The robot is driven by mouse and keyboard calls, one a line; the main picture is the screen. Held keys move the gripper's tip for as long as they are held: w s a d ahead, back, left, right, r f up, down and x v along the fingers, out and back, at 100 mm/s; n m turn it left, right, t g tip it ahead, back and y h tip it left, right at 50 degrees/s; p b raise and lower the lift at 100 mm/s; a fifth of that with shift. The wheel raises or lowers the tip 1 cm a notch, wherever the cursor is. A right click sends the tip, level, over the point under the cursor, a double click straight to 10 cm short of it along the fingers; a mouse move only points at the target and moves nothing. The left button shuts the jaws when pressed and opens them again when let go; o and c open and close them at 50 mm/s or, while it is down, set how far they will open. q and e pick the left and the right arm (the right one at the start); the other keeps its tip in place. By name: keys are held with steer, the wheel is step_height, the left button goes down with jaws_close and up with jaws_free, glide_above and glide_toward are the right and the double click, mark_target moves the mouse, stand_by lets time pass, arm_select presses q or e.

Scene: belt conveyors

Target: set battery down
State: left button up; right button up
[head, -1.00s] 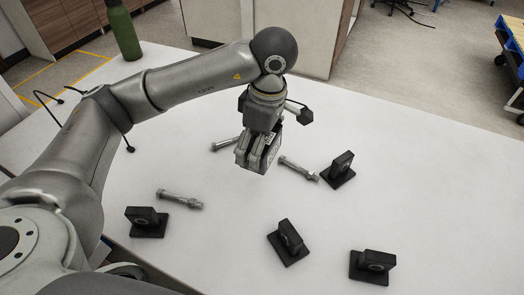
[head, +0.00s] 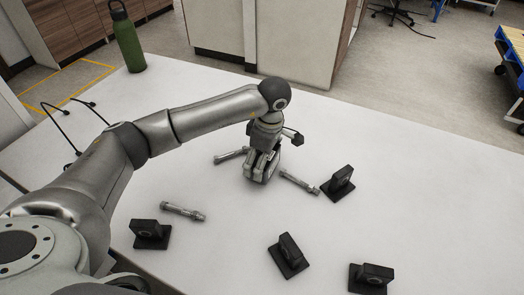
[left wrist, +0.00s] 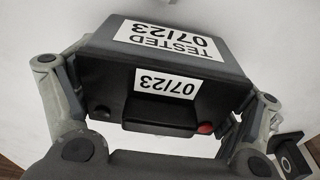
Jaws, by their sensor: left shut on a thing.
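The battery (left wrist: 165,60) is a dark grey block with white labels reading "TESTED 07/23" and a red terminal, seen large in the left wrist view. My left gripper (head: 262,172) is shut on it, with a finger on each side of the block. In the head view the battery is mostly hidden behind the gripper, low over the white table (head: 390,160) or at its surface. I cannot tell whether it touches the table. My right gripper is not in view.
Silver bolts lie left (head: 231,155) and right (head: 299,182) of the gripper, and another bolt (head: 183,211) lies nearer. Black brackets stand at right (head: 338,184), front (head: 288,255), front right (head: 371,278) and left (head: 150,234). A green bottle (head: 127,40) stands at the back left.

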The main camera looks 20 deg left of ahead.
arm_select(q)
steer(key=shift+f, duration=0.3)
steer(key=shift+f, duration=0.1)
steer(key=o, duration=1.8)
